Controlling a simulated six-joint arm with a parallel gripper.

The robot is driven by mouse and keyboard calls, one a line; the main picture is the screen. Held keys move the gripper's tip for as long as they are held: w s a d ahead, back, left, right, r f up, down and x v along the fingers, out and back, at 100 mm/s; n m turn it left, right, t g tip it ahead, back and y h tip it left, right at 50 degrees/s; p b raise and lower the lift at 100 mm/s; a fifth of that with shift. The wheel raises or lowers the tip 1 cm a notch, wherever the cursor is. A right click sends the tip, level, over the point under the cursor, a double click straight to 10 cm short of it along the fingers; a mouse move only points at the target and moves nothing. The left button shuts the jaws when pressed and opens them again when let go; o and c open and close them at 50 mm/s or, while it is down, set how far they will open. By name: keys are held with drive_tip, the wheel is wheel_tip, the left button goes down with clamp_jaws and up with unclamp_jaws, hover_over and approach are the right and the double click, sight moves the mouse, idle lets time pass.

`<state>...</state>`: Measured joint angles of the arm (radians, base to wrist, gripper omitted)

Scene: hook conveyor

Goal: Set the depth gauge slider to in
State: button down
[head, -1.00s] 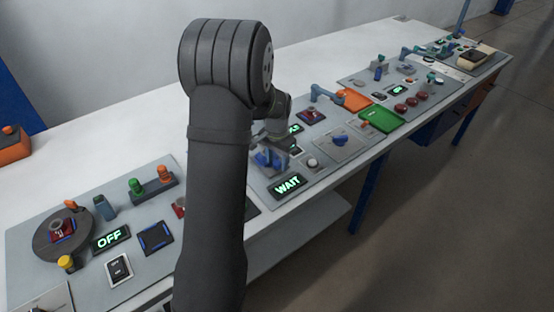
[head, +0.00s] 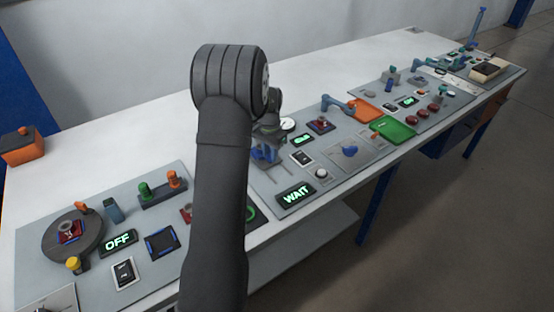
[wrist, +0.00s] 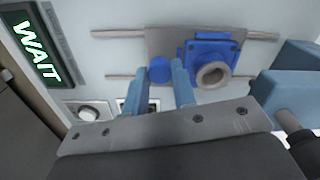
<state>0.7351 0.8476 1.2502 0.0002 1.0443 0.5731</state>
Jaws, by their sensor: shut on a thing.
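The depth gauge slider is a grey plate (wrist: 165,42) on two thin horizontal rails in the wrist view. A round blue knob (wrist: 160,70) stands on its left part. A blue block with a grey-brown ring (wrist: 212,73) sits on its right part. My gripper (wrist: 156,78) has one blue-grey finger on each side of the knob and is shut on it. In the head view my dark arm hides part of this station; small blue parts (head: 265,153) show just right of it. No slider position markings are readable.
A display reading WAIT (wrist: 38,45) is at the wrist view's left; it also shows in the head view (head: 295,195). A white round button (wrist: 89,114) is nearby. Other panels and a green tray (head: 392,127) line the bench beyond. The bench back is clear.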

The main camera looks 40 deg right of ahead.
drive_tip(key=c, duration=1.2)
unclamp_jaws()
wheel_tip(320, 180, up, 18)
drive_tip(key=shift+f, duration=0.25)
